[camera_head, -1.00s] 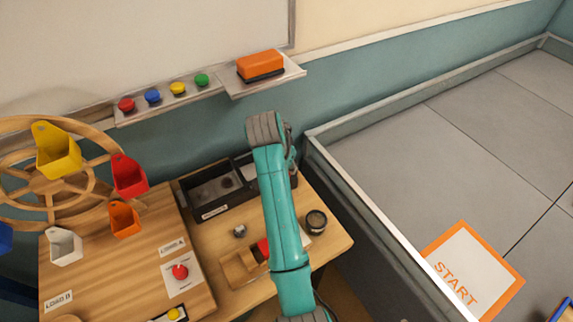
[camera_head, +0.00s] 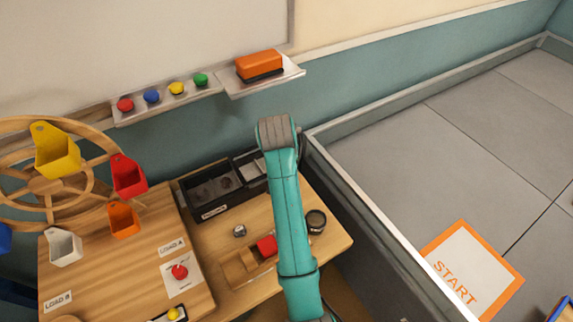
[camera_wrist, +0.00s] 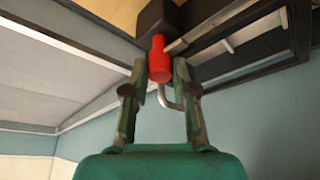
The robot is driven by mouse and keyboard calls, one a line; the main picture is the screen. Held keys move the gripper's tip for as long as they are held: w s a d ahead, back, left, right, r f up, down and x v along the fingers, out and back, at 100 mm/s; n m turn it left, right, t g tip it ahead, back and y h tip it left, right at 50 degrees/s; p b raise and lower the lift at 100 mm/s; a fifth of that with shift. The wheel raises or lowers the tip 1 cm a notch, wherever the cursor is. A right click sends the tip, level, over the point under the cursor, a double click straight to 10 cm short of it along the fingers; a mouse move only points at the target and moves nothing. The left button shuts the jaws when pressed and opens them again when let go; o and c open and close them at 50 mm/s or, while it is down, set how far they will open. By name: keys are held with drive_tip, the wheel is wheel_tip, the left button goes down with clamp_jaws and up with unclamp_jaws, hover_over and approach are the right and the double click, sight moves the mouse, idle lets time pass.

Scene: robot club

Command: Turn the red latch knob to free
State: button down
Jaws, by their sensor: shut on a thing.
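The red latch knob (camera_wrist: 159,62) is in the upper middle of the wrist view, in front of a dark block (camera_wrist: 157,20). My gripper (camera_wrist: 160,74) has its two fingertips on either side of the knob and is shut on it. A bent metal rod (camera_wrist: 169,101) hangs just below the knob, between the fingers.
A wheel with coloured buckets (camera_head: 50,185) stands left. A grey-walled floor arena (camera_head: 480,130) lies right.

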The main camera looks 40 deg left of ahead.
drive_tip(key=c, duration=0.9)
unclamp_jaws()
drive_tip(key=shift+r, duration=0.1)
drive_tip(key=v, duration=0.7)
drive_tip(key=shift+s+r, duration=0.1)
